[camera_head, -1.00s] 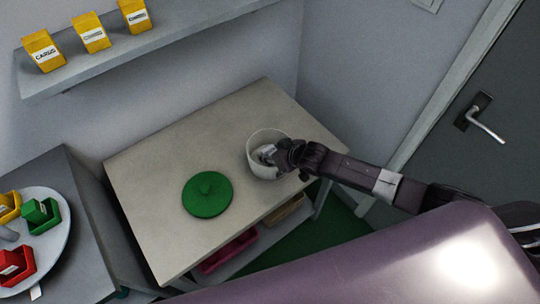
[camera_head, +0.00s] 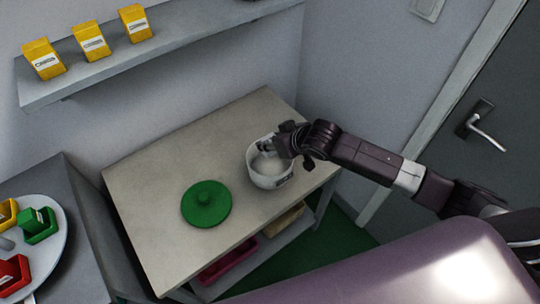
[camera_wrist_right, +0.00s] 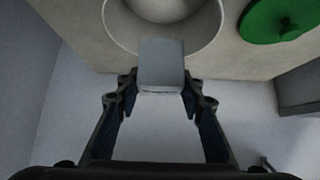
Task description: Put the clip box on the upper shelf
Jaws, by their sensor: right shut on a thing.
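My right gripper (camera_head: 283,144) is at the far rim of a white round pot (camera_head: 270,182) on the beige table. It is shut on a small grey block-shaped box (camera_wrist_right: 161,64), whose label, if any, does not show. In the right wrist view the box sits between the fingertips (camera_wrist_right: 161,86), in front of the pot (camera_wrist_right: 112,28). In the head view the box is small and partly hidden by the gripper. The upper shelf (camera_head: 170,42) is on the wall at the top left. My left gripper is not in view.
Several yellow cartons, among them one at the left end (camera_head: 43,60), stand on the shelf; its right part is clear. A green lid (camera_head: 206,205) lies on the table (camera_head: 150,190). A round tray (camera_head: 58,245) with coloured boxes is at lower left. A door (camera_head: 500,170) is at right.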

